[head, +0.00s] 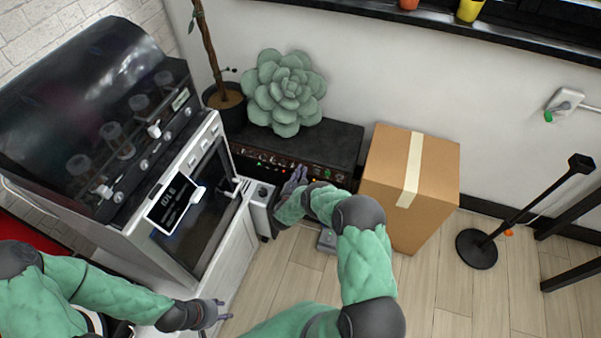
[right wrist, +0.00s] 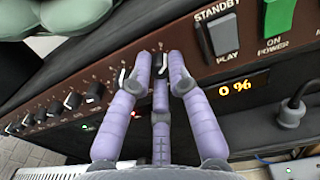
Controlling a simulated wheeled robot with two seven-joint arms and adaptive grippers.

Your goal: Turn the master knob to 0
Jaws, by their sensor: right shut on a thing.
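A black amplifier (head: 335,138) stands against the wall, with a brown control panel along its front. My right gripper (head: 294,179) is at this panel. In the right wrist view its lilac fingers (right wrist: 160,68) are shut around a small dark knob (right wrist: 160,62) in the row; the fingers mostly hide it and its label cannot be read. An orange display (right wrist: 243,86) to the right of the fingers reads "0 %". My left gripper (head: 215,312) is away from the amplifier, low in the head view, with its fingers apart and nothing in them.
More black knobs (right wrist: 72,100) run left along the panel. A standby switch (right wrist: 222,34) and a green power switch (right wrist: 279,17) sit to the right. A cardboard box (head: 432,165) stands right of the amplifier, a machine (head: 170,215) on the left. A succulent (head: 285,92) sits on the amplifier.

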